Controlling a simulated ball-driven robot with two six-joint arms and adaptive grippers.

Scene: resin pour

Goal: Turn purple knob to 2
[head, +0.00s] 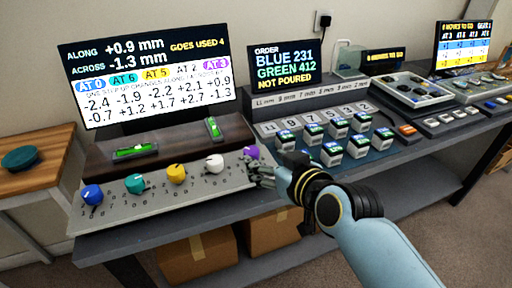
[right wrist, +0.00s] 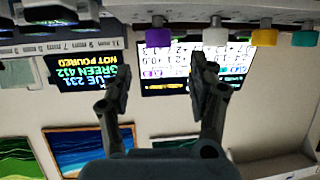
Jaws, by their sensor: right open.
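The purple knob (head: 252,152) is at the right end of a grey panel's row of knobs; the screen above labels purple "AT 3". My right gripper (head: 262,172) is at that end of the panel, close to the knob and partly hiding the area around it. In the right wrist view, which looks upside down, the purple knob (right wrist: 157,34) lies beyond and between the two spread fingertips of my right gripper (right wrist: 158,68). The fingers look apart from it and hold nothing. My left gripper is not in view.
The white knob (head: 215,163) is the closest neighbour, then yellow (head: 176,174), teal (head: 134,184) and blue (head: 92,195). The screen (head: 150,75) stands behind. Several small labelled containers (head: 332,153) stand right of my gripper.

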